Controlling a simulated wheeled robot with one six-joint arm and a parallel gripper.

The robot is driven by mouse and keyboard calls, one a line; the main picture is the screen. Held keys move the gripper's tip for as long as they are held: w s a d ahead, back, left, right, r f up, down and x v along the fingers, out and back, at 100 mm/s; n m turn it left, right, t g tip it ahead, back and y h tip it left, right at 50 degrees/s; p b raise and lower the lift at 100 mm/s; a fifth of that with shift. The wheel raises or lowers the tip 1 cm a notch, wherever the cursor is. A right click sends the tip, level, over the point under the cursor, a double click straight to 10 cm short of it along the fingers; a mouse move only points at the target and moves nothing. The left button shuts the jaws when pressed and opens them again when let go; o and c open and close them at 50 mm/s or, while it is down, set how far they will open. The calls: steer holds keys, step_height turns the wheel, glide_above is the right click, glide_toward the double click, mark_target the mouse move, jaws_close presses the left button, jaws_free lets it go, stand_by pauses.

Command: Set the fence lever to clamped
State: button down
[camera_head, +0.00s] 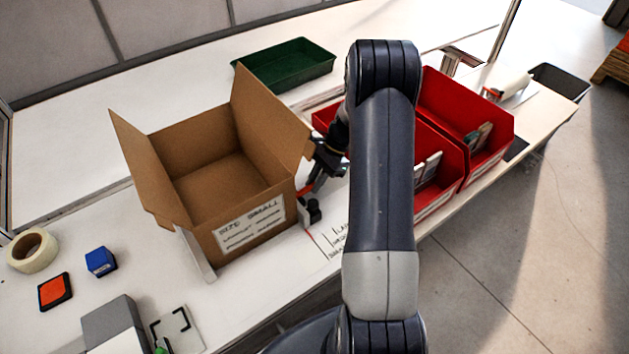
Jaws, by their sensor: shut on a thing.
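A small red lever (305,188) with a black base (313,211) sits at the right side of the open cardboard box (257,232), on the white bench. It appears to be the fence lever. My gripper (316,178) reaches down from behind my arm and is shut on the lever. The fingertips are small and dark here, so the exact grip and the lever's setting are hard to read. A pale upright fence strip (196,254) stands against the box's front left corner. My arm hides part of the bench to the right of the lever.
Red bins (487,105) with flat items stand close to the right of my arm. A green tray (285,65) lies behind the box. Tape (32,250), a blue block (100,261) and an orange-topped pad (55,291) lie at left. The bench's front edge runs below.

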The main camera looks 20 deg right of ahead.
steer(key=shift+f, duration=0.15)
steer(key=c, duration=1.4)
jaws_free()
steer(key=shift+d, duration=0.1)
steer(key=b+v, duration=0.1)
steer(key=v, duration=0.9)
steer(key=shift+d+r+y, duration=0.25)
steer(key=shift+d+y, duration=0.05)
steer(key=shift+d, duration=0.1)
steer(key=shift+f, duration=0.1)
steer(key=shift+h, duration=0.4)
steer(key=x, duration=0.3)
steer(key=p+x, duration=0.1)
steer(key=x, duration=0.3)
steer(key=a+x, duration=0.1)
steer(key=x, duration=0.2)
steer(key=shift+a+p, duration=0.15)
steer(key=shift+p, duration=0.15)
steer(key=shift+r+h, duration=0.4)
steer(key=shift+h, duration=0.1)
